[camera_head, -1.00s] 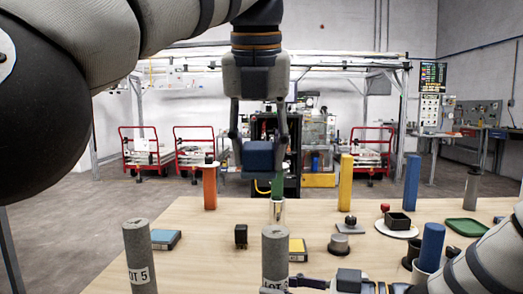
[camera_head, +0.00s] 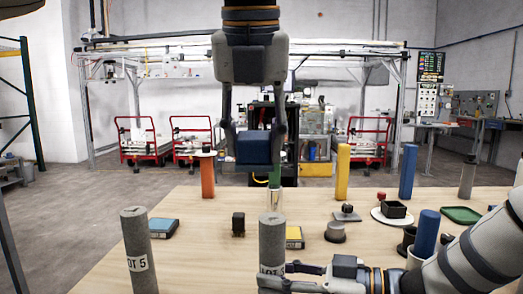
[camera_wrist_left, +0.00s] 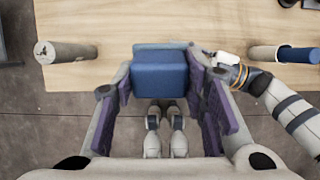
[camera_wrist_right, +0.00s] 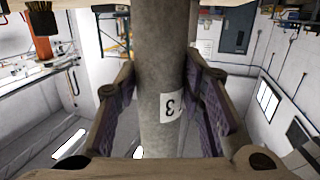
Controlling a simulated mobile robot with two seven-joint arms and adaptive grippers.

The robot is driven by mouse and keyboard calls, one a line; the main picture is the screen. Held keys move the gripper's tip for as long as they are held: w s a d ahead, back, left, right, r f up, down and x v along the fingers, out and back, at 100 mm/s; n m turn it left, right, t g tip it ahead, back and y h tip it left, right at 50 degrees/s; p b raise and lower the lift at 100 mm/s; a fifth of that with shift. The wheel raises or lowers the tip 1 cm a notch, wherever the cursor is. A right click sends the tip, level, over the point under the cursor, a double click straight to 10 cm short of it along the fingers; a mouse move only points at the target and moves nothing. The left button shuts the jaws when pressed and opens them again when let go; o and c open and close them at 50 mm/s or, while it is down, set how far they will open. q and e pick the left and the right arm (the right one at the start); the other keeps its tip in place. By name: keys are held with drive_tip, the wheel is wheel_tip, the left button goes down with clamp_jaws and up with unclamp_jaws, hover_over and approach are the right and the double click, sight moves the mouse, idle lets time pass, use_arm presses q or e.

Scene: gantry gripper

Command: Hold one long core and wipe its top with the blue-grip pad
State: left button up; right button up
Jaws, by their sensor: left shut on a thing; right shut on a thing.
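My left gripper (camera_head: 255,145) points down, shut on the blue grip of the pad (camera_head: 254,148), held in the air above the table. The pad's blue block also shows in the left wrist view (camera_wrist_left: 159,73). My right gripper (camera_head: 273,280) reaches in from the right and is shut on a grey long core (camera_head: 272,240) with a "LOT" label. In the right wrist view this core (camera_wrist_right: 163,80) stands between the fingers. The pad is above and slightly behind the core's top, apart from it. Another grey core (camera_head: 139,250), marked "LOT 5", stands to the left.
The wooden table (camera_head: 190,265) holds a blue-topped box (camera_head: 163,228), a small black block (camera_head: 238,224), a yellow box (camera_head: 294,237), and orange (camera_head: 207,176), yellow (camera_head: 342,172) and blue (camera_head: 408,171) posts. A green tray (camera_head: 461,215) lies at right. The front left is fairly clear.

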use_arm(q)
drive_tip(key=shift+s+f, duration=0.15)
drive_tip(key=shift+s, duration=0.05)
drive_tip(key=f, duration=0.2)
drive_tip(key=d+f, duration=0.1)
drive_tip(key=f, duration=0.5)
drive_tip(key=shift+w+d, duration=0.15)
drive_tip(key=shift+d, duration=0.05)
drive_tip(key=shift+d+r, duration=0.75)
drive_tip(key=shift+d, duration=1.45)
drive_tip(key=a, duration=0.1)
drive_tip(key=a+f, duration=0.1)
drive_tip(key=a, duration=0.2)
drive_tip(key=shift+f, duration=0.25)
drive_tip(key=shift+a+r, duration=0.3)
drive_tip(key=shift+r, duration=1.05)
drive_tip(key=shift+a+r, duration=0.25)
drive_tip(key=shift+r, duration=1.1)
drive_tip(key=shift+a+r, duration=0.3)
drive_tip(key=shift+r, duration=1.05)
drive_tip(key=shift+f, duration=0.1)
